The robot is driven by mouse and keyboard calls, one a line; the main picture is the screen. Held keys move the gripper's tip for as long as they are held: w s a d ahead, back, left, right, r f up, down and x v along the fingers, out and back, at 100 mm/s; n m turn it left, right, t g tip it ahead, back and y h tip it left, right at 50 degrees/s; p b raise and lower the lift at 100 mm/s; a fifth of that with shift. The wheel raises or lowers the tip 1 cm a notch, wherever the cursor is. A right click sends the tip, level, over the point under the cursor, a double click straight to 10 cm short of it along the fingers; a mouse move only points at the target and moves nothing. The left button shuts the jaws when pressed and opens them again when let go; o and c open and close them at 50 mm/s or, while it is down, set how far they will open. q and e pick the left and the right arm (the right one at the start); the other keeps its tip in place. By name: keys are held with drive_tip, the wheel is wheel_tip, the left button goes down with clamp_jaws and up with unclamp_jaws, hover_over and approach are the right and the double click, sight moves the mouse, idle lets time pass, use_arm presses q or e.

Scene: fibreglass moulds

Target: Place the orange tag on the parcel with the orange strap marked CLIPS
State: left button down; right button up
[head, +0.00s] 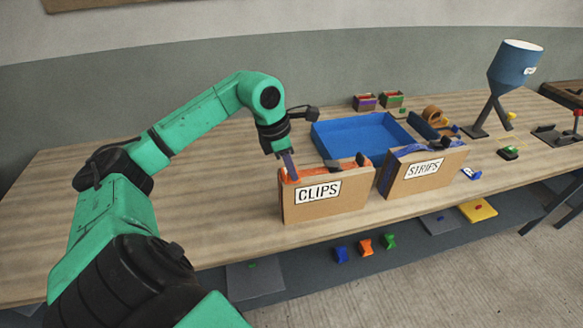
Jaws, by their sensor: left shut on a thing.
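The CLIPS parcel (325,205) is a brown box with a white label, standing upright near the table's front edge, with orange (345,170) along its open top. My left gripper (291,172) reaches down to the top left corner of this parcel. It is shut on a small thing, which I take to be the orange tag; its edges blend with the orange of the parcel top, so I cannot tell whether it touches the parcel. My right gripper is not in view.
The STRIPS parcel (420,173), with blue at its top, stands just right. A blue tray (335,140) lies behind. A blue hopper (515,65) stands at the back right. Small blue, orange (365,247) and green pieces lie on the lower shelf. The table's left side is clear.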

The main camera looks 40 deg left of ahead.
use_arm(q)
drive_tip(key=shift+f, duration=0.25)
drive_tip(key=c, duration=0.9)
unclamp_jaws()
drive_tip(key=shift+r, duration=0.1)
drive_tip(key=shift+r, duration=0.15)
drive_tip(key=v, duration=1.2)
drive_tip(key=shift+w, duration=0.1)
